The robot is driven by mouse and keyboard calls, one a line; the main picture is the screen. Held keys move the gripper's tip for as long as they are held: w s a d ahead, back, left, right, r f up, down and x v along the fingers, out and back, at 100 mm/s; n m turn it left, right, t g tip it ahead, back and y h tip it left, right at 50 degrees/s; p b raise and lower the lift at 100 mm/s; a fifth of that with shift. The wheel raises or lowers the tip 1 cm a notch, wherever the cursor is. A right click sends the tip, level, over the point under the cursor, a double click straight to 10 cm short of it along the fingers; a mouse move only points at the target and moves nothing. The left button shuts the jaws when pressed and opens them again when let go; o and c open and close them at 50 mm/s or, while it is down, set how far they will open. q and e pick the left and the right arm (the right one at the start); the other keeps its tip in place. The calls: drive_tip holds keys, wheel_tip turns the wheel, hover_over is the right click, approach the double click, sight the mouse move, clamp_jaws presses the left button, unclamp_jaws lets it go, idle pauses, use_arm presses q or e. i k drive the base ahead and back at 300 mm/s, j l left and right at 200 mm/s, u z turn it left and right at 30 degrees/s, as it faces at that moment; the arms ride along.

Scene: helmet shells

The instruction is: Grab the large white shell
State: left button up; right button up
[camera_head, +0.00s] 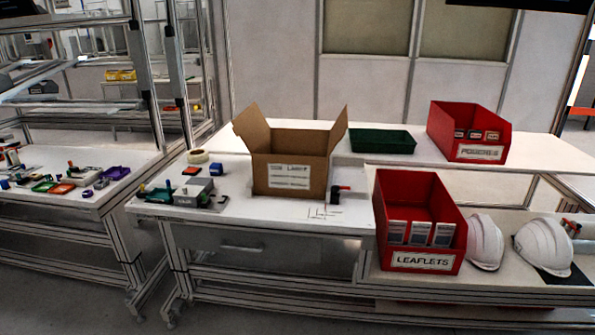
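Two white helmet shells are on the right end of the workbench. The larger-looking white shell (543,246) lies at the far right, on a dark mat (566,275). The other white shell (485,243) sits to its left, right beside the red leaflets bin, and appears narrower. Neither of my grippers shows in the head view.
The red leaflets bin (420,262) stands left of the shells. An open cardboard box (290,178) is on the middle table. A green tray (382,141) and another red bin (468,151) stand behind. Tools and small parts clutter the left tables.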

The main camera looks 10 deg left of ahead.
sight(543, 243)
drive_tip(key=i+l+z, duration=0.5)
drive_tip(key=l, duration=0.15)
drive_tip(key=i+l+z, duration=0.5)
drive_tip(key=k+l, duration=0.05)
drive_tip(key=l, duration=0.05)
